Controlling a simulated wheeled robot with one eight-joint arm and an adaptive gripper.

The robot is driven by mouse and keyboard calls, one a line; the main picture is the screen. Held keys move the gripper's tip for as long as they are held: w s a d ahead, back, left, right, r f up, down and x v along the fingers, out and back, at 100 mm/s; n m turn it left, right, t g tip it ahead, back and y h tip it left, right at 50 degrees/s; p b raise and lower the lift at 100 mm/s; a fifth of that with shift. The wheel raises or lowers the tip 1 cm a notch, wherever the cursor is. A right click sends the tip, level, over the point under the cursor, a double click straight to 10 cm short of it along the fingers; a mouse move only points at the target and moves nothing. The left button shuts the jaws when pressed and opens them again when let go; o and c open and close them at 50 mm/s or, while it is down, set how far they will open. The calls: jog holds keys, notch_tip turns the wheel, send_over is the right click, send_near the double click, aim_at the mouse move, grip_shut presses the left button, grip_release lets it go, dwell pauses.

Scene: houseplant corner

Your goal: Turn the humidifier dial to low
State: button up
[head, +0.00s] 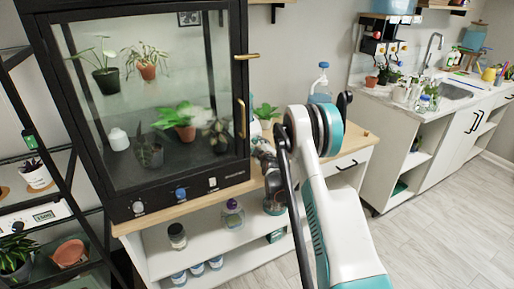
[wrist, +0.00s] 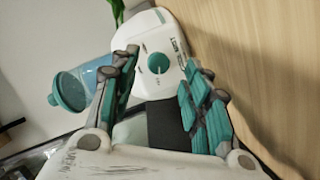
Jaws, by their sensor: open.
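In the wrist view, the white humidifier (wrist: 178,40) stands just ahead of my gripper, with a round teal dial (wrist: 158,63) on its face. Small dark markings surround the dial, too small to read, and I cannot tell its setting. My gripper (wrist: 162,72) is open, its two teal-and-grey fingers spread on either side of the dial's line. I see no contact with the dial. In the head view, my gripper (head: 272,182) is partly hidden by my arm at the wooden counter. The humidifier is mostly hidden there too.
A translucent blue bottle (wrist: 85,86) is left of the fingers; it also shows in the head view (head: 321,86). The glass plant cabinet (head: 150,110) stands left of my gripper, with knobs along its base. Bare wooden counter (wrist: 265,70) lies to the right in the wrist view.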

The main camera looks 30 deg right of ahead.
aim_at(256, 142)
jog(key=shift+b+x, duration=0.35)
jog(key=shift+x, duration=1.2)
grip_shut()
